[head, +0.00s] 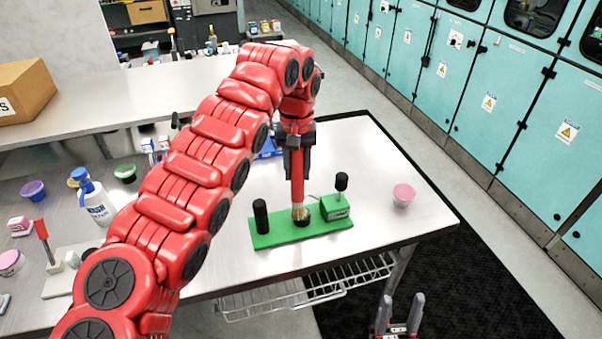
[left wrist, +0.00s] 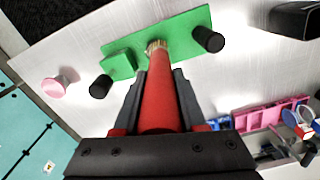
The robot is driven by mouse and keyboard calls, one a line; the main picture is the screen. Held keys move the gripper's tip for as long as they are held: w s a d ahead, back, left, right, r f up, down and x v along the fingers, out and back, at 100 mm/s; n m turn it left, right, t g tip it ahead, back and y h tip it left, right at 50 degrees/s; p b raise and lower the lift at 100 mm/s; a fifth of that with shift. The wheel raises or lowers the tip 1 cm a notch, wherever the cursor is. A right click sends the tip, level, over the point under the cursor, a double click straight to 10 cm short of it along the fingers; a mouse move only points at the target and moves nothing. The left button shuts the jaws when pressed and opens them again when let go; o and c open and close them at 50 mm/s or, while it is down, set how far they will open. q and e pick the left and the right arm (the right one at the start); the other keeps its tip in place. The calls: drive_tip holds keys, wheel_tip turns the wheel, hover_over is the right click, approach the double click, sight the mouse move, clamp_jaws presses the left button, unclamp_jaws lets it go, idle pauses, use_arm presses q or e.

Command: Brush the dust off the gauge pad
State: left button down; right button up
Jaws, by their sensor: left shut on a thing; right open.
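My left gripper (head: 297,140) is shut on the red handle of a brush (head: 298,172), held upright with its bristles down. The left wrist view shows the red handle (left wrist: 160,103) between the fingers and the pale bristles (left wrist: 157,46) beyond. The bristles are at the middle of a green gauge base (head: 285,233), over a small dark round spot, likely the pad, mostly hidden by them. Whether they touch it I cannot tell. The base carries a black post (head: 261,216) at left and a green block (head: 335,206) with a black knob at right. My right gripper (head: 400,318) is open and empty, beyond the table's front edge.
A pink-topped cup (head: 403,195) stands right of the gauge. A white and blue bottle (head: 95,202), small bowls and a stand with a red handle (head: 42,238) are at left. A wire rack (head: 320,285) hangs below the table. The table's right end is mostly clear.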

use_arm(q)
drive_tip(key=shift+w+d+r+p, duration=0.1)
drive_tip(key=shift+d+r+p, duration=0.1)
drive_tip(key=shift+p, duration=0.4)
drive_tip(key=shift+w+d+p, duration=0.25)
drive_tip(key=shift+d+p, duration=0.05)
drive_tip(key=shift+p, duration=0.35)
drive_tip(key=shift+w+a+f, duration=0.3)
drive_tip(key=shift+a+f, duration=0.05)
drive_tip(key=shift+a, duration=0.05)
drive_tip(key=shift+s+a+r+b, duration=0.15)
drive_tip(key=shift+a+b, duration=0.1)
drive_tip(key=shift+b, duration=0.05)
idle(0.4)
